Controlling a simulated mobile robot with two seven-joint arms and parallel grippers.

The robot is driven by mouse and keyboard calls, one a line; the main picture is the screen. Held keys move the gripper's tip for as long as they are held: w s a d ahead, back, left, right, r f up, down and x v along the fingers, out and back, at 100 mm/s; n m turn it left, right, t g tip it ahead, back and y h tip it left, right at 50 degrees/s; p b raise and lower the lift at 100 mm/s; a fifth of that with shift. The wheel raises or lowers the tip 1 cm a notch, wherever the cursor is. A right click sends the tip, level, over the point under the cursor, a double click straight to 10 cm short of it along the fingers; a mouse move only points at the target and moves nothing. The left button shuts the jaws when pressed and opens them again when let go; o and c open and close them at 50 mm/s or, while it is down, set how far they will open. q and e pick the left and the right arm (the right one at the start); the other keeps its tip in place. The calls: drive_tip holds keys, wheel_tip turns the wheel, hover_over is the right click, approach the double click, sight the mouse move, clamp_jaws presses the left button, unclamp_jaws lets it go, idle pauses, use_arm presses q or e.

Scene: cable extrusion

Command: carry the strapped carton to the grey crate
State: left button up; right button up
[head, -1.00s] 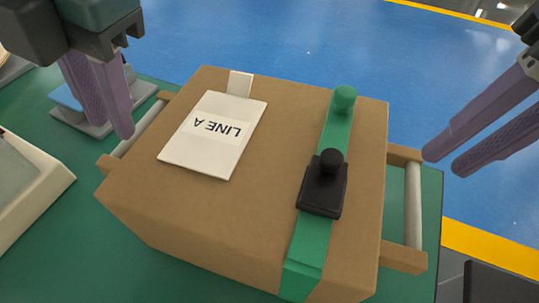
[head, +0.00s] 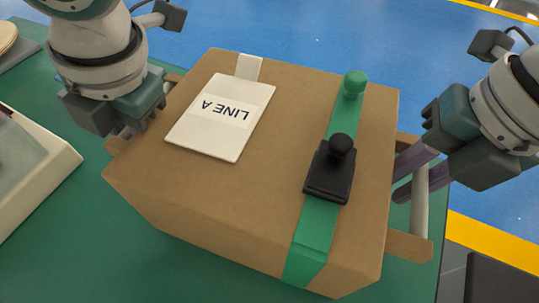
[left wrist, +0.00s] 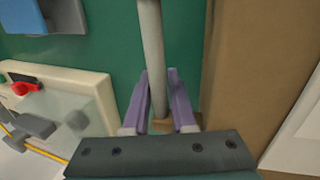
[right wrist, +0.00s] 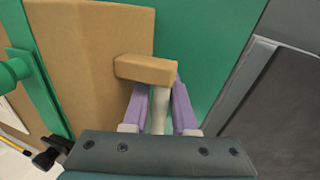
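The brown carton (head: 230,195) sits on the green table with a green strap (head: 316,225) and black buckle (head: 329,172) across its top. A white "LINE A" tag (head: 221,117) lies on it. Each side has a bar handle. In the left wrist view, my left gripper (left wrist: 160,76) is open, its fingers on either side of the left handle bar (left wrist: 152,40). In the right wrist view, my right gripper (right wrist: 160,86) is open around the right handle bar (right wrist: 158,112), near its wooden bracket (right wrist: 145,69).
A pale tray-like device (head: 62,157) stands on the green table (head: 150,260) left of the carton. A dark grey object (head: 500,285) is at the lower right, beyond the table edge. Blue floor (head: 300,25) with yellow lines lies behind and to the right.

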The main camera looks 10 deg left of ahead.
use_arm(q)
drive_tip(key=shift+c, duration=0.3)
use_arm(e)
drive_tip(key=shift+c, duration=0.3)
use_arm(q)
clamp_jaws()
use_arm(e)
clamp_jaws()
use_arm(q)
drive_tip(key=shift+r, duration=0.1)
use_arm(e)
drive_tip(key=shift+r, duration=0.1)
idle(0.3)
